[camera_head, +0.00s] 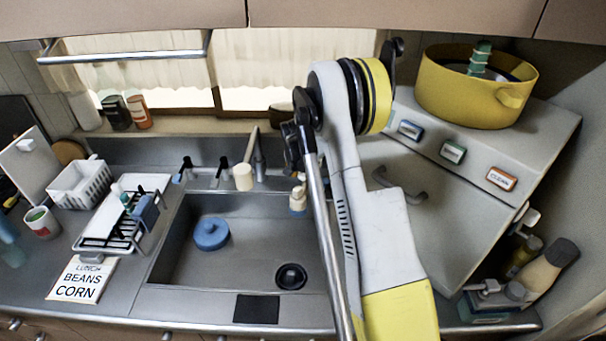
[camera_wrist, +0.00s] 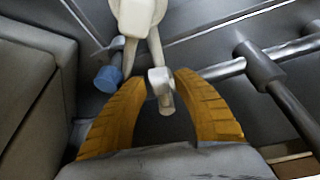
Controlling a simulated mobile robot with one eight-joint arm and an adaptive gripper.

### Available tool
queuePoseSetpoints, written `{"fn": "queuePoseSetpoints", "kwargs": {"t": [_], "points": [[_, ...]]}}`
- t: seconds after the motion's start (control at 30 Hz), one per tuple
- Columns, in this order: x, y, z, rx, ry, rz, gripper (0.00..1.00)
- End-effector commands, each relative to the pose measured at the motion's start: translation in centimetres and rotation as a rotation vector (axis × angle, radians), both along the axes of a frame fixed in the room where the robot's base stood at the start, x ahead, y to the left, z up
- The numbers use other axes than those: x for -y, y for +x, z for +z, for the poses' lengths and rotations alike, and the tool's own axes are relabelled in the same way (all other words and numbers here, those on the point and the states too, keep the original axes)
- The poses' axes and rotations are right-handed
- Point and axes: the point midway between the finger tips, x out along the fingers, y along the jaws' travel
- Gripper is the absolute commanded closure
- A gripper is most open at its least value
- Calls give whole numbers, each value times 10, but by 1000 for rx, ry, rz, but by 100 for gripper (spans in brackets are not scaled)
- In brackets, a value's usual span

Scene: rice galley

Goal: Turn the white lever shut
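In the wrist view my gripper (camera_wrist: 160,82) has two ridged orange fingers standing apart, so it is open. A white fitting (camera_wrist: 137,16) with a narrow downward arm, apparently the white lever, is just beyond the fingertips. A pale rounded stub (camera_wrist: 160,88) below it shows in the gap between the fingers. I cannot tell whether either finger touches it. A blue cap (camera_wrist: 108,79) is just left of the left fingertip. In the head view my arm crosses the middle of the scene, and my gripper and the lever cannot be made out.
In the wrist view a grey pipe (camera_wrist: 225,70) with a dark tee (camera_wrist: 259,66) runs right of the fingers, and a grey box (camera_wrist: 30,75) stands left. The head view shows a sink (camera_head: 180,235), a dish rack (camera_head: 110,240) and a yellow pot (camera_head: 470,95).

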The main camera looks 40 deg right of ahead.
Motion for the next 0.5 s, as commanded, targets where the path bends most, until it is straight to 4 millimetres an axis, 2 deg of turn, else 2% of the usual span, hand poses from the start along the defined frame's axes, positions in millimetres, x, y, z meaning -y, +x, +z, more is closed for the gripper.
{"fn": "queuePoseSetpoints", "kwargs": {"t": [0.03, 0.1, 0.37, 0.5], "points": [[0, 0, 0, 0, 0, 0, 84], [0, 0, 0, 0, 0, 0, 100], [-1, 0, 0, 0, 0, -5, 100], [-6, 7, -3, -2, 1, -91, 100]]}}
